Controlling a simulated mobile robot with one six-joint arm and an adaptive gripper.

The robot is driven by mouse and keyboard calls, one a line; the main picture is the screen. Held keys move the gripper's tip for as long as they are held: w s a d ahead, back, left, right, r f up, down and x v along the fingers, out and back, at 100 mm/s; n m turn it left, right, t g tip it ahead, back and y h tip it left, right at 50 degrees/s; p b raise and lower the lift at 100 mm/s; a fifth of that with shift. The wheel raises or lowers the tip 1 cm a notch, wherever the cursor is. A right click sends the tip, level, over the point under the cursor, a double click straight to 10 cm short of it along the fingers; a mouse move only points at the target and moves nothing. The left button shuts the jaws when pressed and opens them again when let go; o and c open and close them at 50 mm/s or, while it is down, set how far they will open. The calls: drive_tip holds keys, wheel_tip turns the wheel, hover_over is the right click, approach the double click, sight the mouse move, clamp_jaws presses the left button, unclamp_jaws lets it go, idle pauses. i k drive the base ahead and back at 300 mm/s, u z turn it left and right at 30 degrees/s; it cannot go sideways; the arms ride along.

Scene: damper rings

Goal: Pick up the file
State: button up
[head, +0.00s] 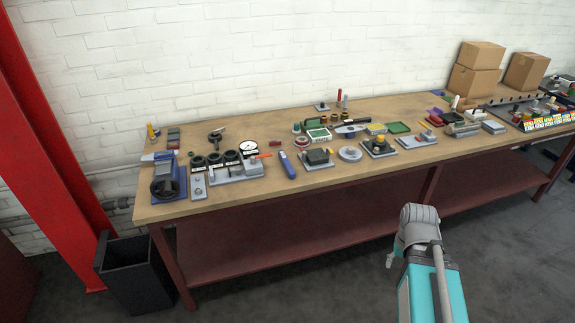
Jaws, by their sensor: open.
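I cannot single out the file with certainty at this size. A thin tool with an orange handle (262,156) lies near the grey fixture on the left half of the workbench (230,208); it may be the file. A long dark bar (353,121) lies farther back near the middle of the bench. Part of my arm (418,225) shows at the lower right, in front of the bench and apart from everything on it. My gripper's fingers cannot be made out.
A blue vise (168,184) stands at the bench's left end. A blue-handled item (288,166), a grey disc (350,153) and several fixtures crowd the middle. Cardboard boxes (475,82) stand at the back right. A black bin (137,275) and red post (50,130) are at left.

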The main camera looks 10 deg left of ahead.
sight(289, 169)
drive_tip(key=u, duration=0.05)
drive_tip(key=i, duration=1)
drive_tip(key=z, duration=0.05)
